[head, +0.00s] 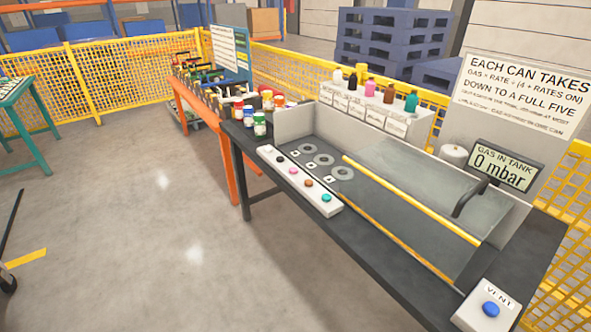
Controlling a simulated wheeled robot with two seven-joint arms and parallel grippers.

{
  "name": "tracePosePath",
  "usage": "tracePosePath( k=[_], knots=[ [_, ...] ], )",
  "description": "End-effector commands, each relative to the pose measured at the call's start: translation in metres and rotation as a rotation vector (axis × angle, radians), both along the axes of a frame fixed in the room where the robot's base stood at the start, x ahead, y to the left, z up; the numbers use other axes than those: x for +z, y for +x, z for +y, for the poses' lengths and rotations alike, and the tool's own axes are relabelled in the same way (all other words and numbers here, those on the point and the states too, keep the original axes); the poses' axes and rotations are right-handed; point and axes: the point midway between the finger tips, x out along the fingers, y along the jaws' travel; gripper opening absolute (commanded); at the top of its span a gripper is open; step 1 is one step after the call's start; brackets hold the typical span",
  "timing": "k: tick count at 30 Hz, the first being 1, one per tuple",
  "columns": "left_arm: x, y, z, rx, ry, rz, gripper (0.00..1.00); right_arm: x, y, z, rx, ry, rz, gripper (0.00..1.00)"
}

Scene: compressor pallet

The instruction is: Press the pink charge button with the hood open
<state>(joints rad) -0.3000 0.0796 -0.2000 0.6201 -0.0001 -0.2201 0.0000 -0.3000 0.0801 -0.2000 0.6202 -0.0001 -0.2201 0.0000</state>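A white button strip (301,181) lies along the front edge of the dark bench. Its buttons are black, pink, brown-orange and teal from left to right; the pink button (293,170) is second. Behind it is a grey tray (294,126) with three round ring seats (324,160) uncovered at its left. A grey see-through hood (415,185) with yellow edge bars and a dark handle (470,192) is over the tray's right part. I cannot tell for sure whether it counts as open. Neither of my grippers is in view.
A display (503,165) reads "GAS IN TANK 0 mbar". A vent box with a blue button (490,309) sits at the bench's near right. Coloured bottles (371,87) stand on a white rack behind; small jars (259,124) stand at left.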

Motion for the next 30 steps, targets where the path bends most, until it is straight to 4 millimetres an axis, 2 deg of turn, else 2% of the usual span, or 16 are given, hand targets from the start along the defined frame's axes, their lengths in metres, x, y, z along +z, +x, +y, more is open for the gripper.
tracePosePath(
  k=[10,15,16,30],
  knots=[
    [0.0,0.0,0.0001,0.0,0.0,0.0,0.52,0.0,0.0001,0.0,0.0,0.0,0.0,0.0],
    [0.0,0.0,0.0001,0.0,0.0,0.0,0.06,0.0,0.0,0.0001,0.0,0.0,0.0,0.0],
    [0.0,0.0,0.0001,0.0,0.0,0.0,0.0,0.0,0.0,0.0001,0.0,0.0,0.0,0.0],
    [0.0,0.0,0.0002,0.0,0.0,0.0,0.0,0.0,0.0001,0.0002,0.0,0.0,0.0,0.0]
  ],
)
